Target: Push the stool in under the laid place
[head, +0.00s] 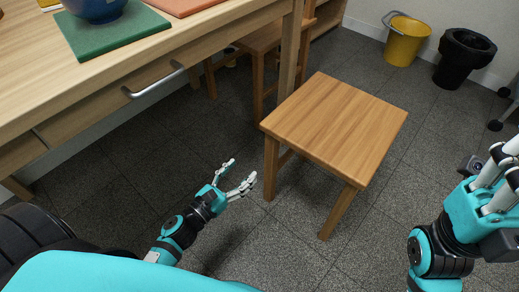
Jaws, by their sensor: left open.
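A wooden stool (336,118) with a square seat stands upright on the dark tiled floor, to the right of the table and apart from it. A green mat (130,38) with a blue bowl (96,8) on it lies on the wooden table (40,75), at upper left. My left gripper (241,172) is open and empty, low in front of the stool's left side and apart from it. My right gripper (500,178) is at the right edge, right of the stool; its fingertips are cut off by the frame.
An orange mat (180,5) lies farther along the table. A drawer handle (155,82) sticks out of the table's front. Another wooden seat (262,42) stands behind the table leg. A yellow bucket (405,42) and a black bin (462,58) stand at the back right. Floor around the stool is clear.

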